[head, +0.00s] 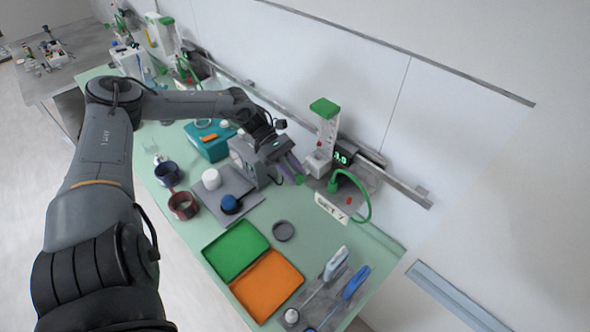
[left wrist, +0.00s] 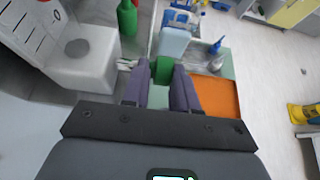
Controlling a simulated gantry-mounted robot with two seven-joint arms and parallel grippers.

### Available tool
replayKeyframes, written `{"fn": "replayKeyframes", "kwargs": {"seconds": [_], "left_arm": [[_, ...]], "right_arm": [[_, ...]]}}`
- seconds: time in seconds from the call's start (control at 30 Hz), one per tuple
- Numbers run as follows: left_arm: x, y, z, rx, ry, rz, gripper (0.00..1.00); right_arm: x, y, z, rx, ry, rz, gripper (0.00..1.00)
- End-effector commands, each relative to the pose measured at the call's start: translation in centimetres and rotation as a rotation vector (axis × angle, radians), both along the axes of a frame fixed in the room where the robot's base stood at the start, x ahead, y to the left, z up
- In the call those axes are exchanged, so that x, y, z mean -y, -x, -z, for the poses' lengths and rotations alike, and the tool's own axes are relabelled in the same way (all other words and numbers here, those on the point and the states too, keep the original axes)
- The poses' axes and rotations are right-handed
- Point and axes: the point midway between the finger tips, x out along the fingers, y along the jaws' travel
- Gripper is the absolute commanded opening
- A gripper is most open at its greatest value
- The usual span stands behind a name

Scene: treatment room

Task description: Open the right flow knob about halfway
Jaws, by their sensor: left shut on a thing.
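The right flow unit (head: 325,140) stands against the wall, a clear flow tube with a green cap above a grey body. Its small display glows green beside a card that appears to read "SET 7". The unit's pale body (left wrist: 85,62) fills the upper left of the left wrist view. My left gripper (head: 296,172) reaches in front of the unit with its purple fingers. In the left wrist view the fingers are shut on the green flow knob (left wrist: 163,70); only its green edge (head: 300,181) shows in the head view. The knob's turn angle cannot be read. My right gripper is out of view.
A green hose (head: 366,190) loops from the unit's right side. A green tray (head: 236,250) and an orange tray (head: 266,285) lie nearer. A grey mat (head: 245,197) with a white jar and blue item lies left of the gripper. A second flow unit (head: 163,35) stands farther back.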

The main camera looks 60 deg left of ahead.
Motion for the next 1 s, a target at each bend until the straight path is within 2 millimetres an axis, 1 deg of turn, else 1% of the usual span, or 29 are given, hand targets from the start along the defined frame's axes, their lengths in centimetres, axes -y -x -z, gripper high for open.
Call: {"fn": "replayKeyframes", "kwargs": {"seconds": [0.1,0.47,0.8,1.0], "left_arm": [[0.2,0.2,0.3,0.018,0.084,0.005,0.0],[0.0,0.3,0.8,0.079,0.281,0.007,0.0],[0.0,0.3,1.3,0.147,0.495,0.006,0.0],[0.0,0.2,1.4,0.178,0.582,0.008,0.0]], "right_arm": [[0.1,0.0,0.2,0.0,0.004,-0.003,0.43],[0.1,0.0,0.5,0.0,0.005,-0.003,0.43],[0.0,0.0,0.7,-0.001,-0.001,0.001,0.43],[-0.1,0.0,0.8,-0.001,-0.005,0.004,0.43]]}}
